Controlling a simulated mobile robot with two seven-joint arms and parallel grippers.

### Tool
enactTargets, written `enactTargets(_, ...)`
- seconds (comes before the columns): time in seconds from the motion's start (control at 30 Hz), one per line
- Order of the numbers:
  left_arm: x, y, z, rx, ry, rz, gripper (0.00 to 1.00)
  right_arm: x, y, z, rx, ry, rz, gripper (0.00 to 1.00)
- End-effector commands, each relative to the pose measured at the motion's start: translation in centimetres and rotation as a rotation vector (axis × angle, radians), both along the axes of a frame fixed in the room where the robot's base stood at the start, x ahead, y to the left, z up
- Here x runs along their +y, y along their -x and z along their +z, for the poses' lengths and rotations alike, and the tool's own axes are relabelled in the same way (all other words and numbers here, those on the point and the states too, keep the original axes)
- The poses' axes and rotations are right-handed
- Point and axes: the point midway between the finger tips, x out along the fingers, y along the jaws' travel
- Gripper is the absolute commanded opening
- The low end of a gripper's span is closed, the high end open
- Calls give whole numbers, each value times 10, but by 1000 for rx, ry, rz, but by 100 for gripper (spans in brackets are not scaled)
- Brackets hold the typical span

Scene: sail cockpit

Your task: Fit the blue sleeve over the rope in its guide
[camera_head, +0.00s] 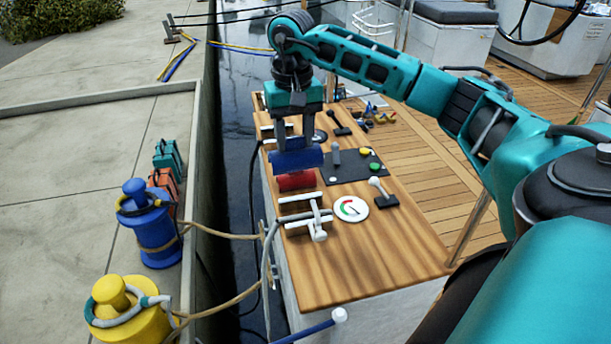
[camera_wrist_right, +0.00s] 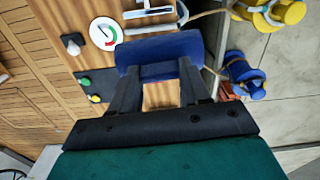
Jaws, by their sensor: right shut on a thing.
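My right gripper (camera_head: 297,143) points down over the wooden console top and is shut on the blue sleeve (camera_head: 300,160). In the right wrist view the blue sleeve (camera_wrist_right: 160,48) lies crosswise between the fingertips. A red sleeve (camera_head: 296,181) shows just below it in the head view. A grey rope (camera_head: 290,218) comes over the console's left edge to a pale cleat-like fitting (camera_head: 318,228), nearer than the gripper. A white bar (camera_head: 299,197), perhaps part of the guide, lies between the red sleeve and the rope. The blue sleeve is apart from the rope. My left gripper is not seen.
The console top (camera_head: 350,265) is clear at its near end. A round gauge (camera_head: 351,209), a black-based lever (camera_head: 382,193) and a dark panel with coloured knobs (camera_head: 355,166) stand right of the sleeves. Blue (camera_head: 155,235) and yellow (camera_head: 125,320) bollards stand on the quay at left.

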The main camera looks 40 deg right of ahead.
Motion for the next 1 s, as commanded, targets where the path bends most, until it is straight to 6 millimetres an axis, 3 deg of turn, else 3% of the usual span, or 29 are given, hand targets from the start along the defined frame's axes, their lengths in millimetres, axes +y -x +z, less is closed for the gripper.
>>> enactTargets(0.03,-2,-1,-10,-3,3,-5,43,-9,-1,1,-4,-1,-22,15)
enactTargets(0.17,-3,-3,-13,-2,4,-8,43,-21,-1,13,-2,1,-55,15)
enactTargets(0.27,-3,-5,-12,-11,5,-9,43,-25,0,10,3,1,-63,15)
enactTargets(0.37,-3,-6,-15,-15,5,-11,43,-25,1,-9,7,1,-65,15)
enactTargets(0.73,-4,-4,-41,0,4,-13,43,-25,1,-107,6,1,-64,15)
enactTargets(0.83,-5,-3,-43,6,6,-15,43,-24,1,-126,4,0,-63,15)
enactTargets(1.0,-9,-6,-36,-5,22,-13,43,-25,0,-139,1,0,-64,15)
